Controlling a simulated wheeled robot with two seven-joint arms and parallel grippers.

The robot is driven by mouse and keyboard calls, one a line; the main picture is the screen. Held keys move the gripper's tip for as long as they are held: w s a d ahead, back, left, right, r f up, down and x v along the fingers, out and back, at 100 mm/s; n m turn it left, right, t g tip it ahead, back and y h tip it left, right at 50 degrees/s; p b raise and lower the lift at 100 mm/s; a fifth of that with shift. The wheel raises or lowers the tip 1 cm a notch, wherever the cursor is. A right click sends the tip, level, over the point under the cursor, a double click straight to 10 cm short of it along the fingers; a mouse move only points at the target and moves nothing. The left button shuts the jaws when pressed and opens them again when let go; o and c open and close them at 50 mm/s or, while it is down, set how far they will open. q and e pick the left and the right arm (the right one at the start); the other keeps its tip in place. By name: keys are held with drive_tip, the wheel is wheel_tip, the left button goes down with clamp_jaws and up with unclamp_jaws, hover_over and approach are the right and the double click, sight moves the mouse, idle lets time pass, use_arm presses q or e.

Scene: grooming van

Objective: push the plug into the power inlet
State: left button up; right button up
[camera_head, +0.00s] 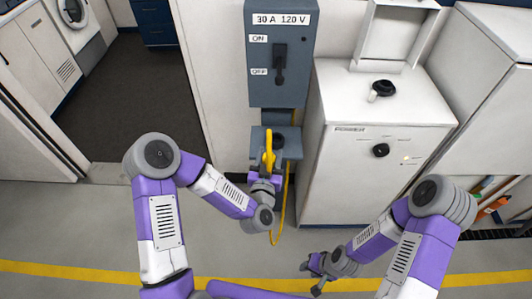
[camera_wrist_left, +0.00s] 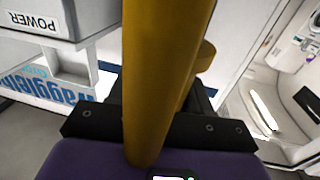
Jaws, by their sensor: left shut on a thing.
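The yellow plug (camera_head: 268,150) stands upright at the grey outlet box (camera_head: 290,143) below the switch box. A yellow cord (camera_head: 284,210) hangs from there. My left gripper (camera_head: 266,177) is shut on the plug. In the left wrist view the plug (camera_wrist_left: 165,70) rises between the black fingers (camera_wrist_left: 160,127); its far end is out of sight. A round black fitting (camera_head: 383,88), which looks like the power inlet, is on top of the white POWER cabinet (camera_head: 335,185), well right of the plug. My right gripper (camera_head: 312,276) is open and empty, low in front of the cabinet.
The grey switch box (camera_head: 282,90) with a lever hangs above the plug. A raised white lid (camera_head: 393,35) stands behind the black fitting. A black knob (camera_head: 380,150) is on the cabinet's front. A white cabinet (camera_head: 485,90) stands at right. Open floor lies at left.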

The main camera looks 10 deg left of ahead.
use_arm(q)
drive_tip(key=shift+s+r+p, duration=0.25)
drive_tip(key=shift+r+p, duration=0.25)
drive_tip(key=shift+r, duration=0.25)
drive_tip(key=shift+r+p, duration=2.45)
drive_tip(key=shift+r, duration=1.05)
